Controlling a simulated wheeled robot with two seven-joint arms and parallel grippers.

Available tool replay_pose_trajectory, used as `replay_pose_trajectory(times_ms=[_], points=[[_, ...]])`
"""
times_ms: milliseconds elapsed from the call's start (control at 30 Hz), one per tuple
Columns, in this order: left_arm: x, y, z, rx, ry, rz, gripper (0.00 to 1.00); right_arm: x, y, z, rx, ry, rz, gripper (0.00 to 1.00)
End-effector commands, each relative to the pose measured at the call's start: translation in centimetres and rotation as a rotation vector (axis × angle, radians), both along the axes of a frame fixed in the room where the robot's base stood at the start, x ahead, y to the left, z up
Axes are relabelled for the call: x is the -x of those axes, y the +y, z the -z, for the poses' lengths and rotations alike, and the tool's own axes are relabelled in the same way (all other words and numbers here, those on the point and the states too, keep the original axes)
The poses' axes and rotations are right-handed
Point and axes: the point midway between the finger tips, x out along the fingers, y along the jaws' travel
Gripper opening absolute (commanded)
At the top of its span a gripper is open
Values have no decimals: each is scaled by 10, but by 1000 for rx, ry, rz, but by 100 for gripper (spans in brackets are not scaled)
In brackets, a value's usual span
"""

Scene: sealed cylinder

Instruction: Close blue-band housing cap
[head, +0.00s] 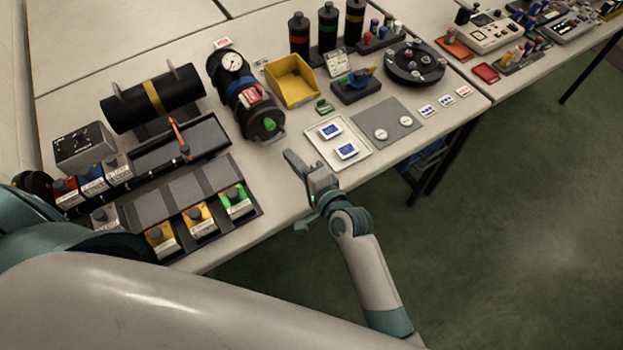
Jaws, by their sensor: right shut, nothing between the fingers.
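A dark cylindrical housing with a blue band (239,88) lies on the table left of centre. A round white gauge (231,62) is at its far end, and a red and white label is on its side. Its near end is a dark round face with a green part (269,124); I cannot tell how the cap sits there. My right gripper (292,160) is shut and empty, above the table's front edge, to the right of and nearer than the housing, apart from it. My left gripper is out of view; pale and teal links of mine fill the lower left.
A light tray (363,154) with two blue-white pieces lies just beyond the right gripper. A yellow bin (291,84) stands right of the housing. A yellow-banded black cylinder (152,96) and switch panels (200,207) are on the left. Bare table lies between the panels and tray.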

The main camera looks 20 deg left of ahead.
Motion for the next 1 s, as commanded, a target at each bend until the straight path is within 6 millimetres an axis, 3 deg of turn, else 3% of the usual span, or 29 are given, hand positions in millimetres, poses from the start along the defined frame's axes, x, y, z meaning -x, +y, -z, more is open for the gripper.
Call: replay_pose_trajectory(times_ms=[600,1000], points=[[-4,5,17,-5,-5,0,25,44,-59,-14,1,0,1,0],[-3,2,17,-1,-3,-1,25,48,-64,-17,1,0,1,0]])
